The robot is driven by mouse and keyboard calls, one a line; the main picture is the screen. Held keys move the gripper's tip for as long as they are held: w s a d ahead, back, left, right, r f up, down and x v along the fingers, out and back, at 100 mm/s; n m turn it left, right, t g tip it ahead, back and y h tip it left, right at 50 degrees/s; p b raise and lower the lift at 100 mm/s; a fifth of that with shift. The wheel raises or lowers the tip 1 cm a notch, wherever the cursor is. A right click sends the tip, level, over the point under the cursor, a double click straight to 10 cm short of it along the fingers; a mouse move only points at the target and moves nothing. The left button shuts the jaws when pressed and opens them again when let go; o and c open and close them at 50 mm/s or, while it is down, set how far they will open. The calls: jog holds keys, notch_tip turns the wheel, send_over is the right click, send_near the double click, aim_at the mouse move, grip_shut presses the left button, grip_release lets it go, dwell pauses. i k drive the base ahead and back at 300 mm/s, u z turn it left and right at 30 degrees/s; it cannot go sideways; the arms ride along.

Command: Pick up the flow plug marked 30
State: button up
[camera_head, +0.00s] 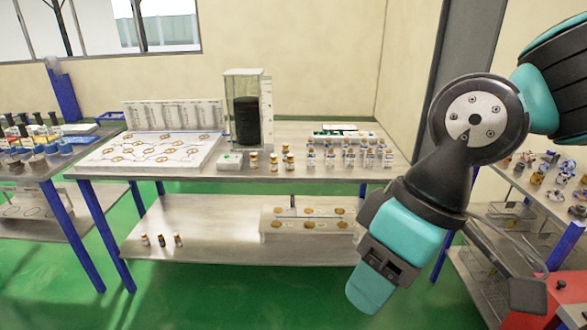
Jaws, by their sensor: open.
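Several small brass-and-white cylinders stand on the middle table. A short group (273,162) is beside the dark-filled clear case, and a larger set (348,155) stands to its right. Three small dark-and-brass cylinders (161,240) stand on the lower shelf. Any of these may be flow plugs; their markings are too small to read, so I cannot tell which is marked 30. My teal and black arm hangs at the right, in front of the table's right end. I cannot make out my gripper's fingers, and nothing is visibly held.
The middle table (232,172) carries a white board (150,150) with ringed ports and a clear case (263,100). A white block (275,228) with brass discs sits on its lower shelf (190,252). Cluttered tables stand left and right. Green floor (200,300) is open in front.

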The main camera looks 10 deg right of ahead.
aim_at(285, 150)
jog(key=z, duration=0.85)
jog(key=k, duration=0.1)
jog(key=u, duration=1.85)
jog(key=i, duration=1.95)
jog(key=z, duration=0.55)
jog(key=i, duration=0.65)
jog(key=z, duration=1.2)
jog(key=i, duration=0.45)
jog(key=z, duration=0.35)
